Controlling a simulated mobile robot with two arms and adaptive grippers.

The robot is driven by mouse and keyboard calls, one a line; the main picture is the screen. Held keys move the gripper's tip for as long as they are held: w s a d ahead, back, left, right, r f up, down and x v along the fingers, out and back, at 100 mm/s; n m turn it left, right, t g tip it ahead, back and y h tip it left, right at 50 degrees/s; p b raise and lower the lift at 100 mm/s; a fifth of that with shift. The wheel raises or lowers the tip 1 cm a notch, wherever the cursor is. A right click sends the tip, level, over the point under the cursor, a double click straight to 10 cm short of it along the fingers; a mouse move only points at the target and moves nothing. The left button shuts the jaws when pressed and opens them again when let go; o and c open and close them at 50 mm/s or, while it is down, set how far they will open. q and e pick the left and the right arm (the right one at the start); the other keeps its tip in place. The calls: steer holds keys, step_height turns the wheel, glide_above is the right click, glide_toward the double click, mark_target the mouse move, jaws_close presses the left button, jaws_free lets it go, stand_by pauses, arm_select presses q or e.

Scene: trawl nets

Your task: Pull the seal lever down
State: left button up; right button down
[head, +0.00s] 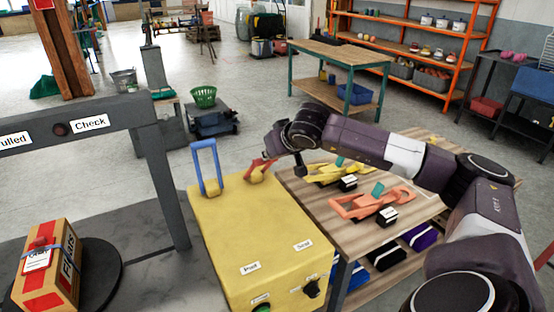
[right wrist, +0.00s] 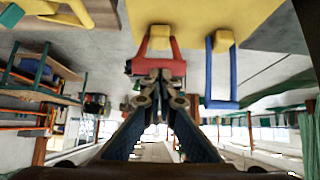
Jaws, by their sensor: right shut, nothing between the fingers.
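A yellow box (head: 250,235) has a blue lever (head: 206,165) standing upright and a red lever (head: 262,167) near its far edge. One label reads "Seal" (head: 303,245), on the red lever's side; the other label is hard to read. My right gripper (head: 274,154) is at the red lever and partly hides it. In the right wrist view, the right gripper (right wrist: 158,82) is shut, its fingertips at the crossbar of the red lever (right wrist: 158,45); I cannot tell whether they touch. The blue lever (right wrist: 221,75) stands to its right there. My left gripper is not in view.
A dark frame (head: 165,165) with a "Check" label stands left of the box. A taped carton (head: 48,270) sits on a round dark plate at the lower left. A wooden table (head: 325,205) with yellow and orange tools is under my right arm.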

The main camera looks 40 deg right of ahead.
arm_select(q)
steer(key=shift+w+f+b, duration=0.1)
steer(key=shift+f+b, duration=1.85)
steer(key=shift+b, duration=0.3)
arm_select(e)
steer(key=s+a+r, duration=0.1)
steer(key=s+a, duration=0.1)
steer(key=s, duration=0.6)
steer(key=shift+s+r, duration=0.35)
steer(key=shift+s, duration=0.05)
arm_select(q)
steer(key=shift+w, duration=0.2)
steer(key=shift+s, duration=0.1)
